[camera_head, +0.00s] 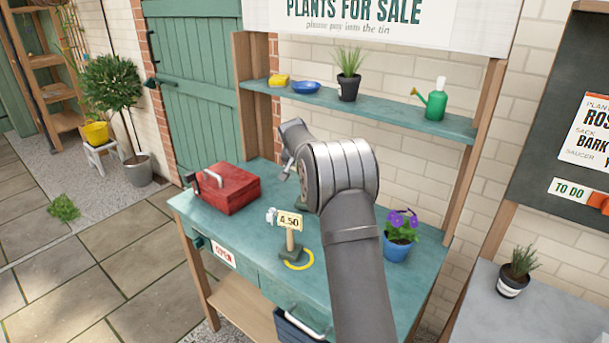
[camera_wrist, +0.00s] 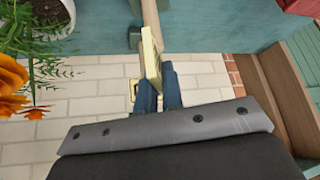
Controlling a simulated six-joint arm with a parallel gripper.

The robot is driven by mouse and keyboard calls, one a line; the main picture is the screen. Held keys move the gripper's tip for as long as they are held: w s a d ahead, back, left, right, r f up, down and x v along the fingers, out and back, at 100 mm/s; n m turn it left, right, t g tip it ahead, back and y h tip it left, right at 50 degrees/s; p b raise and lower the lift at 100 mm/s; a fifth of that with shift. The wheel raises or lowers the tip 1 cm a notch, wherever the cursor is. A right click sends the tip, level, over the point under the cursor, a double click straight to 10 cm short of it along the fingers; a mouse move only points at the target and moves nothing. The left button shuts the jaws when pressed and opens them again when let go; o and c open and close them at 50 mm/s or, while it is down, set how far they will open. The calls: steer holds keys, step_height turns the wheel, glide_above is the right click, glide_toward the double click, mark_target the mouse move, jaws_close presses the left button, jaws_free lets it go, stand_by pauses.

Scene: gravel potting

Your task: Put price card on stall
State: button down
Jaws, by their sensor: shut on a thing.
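In the wrist view a pale yellow price card (camera_wrist: 152,62) on a wooden post shows almost edge-on. My gripper (camera_wrist: 160,88) is shut on it, with one dark finger on each side. In the head view a price card (camera_head: 290,221) reading 4.50 stands upright on a wooden post with a dark base, beside a yellow ring (camera_head: 299,265) on the stall top (camera_head: 250,242). My fingers are hidden behind my wrist there, so I cannot tell whether this is the held card.
A red toolbox (camera_head: 228,188) stands left on the stall, a blue pot of purple flowers (camera_head: 398,245) right. A white pot (camera_wrist: 52,15) with orange flowers shows in the wrist view. A shelf (camera_head: 375,112) with small items runs behind. The stall's front left is clear.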

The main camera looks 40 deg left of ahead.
steer(key=shift+f, duration=0.7)
steer(key=c, duration=1.6)
jaws_free()
steer(key=shift+o, duration=0.2)
steer(key=v, duration=1.2)
steer(key=shift+w, duration=0.15)
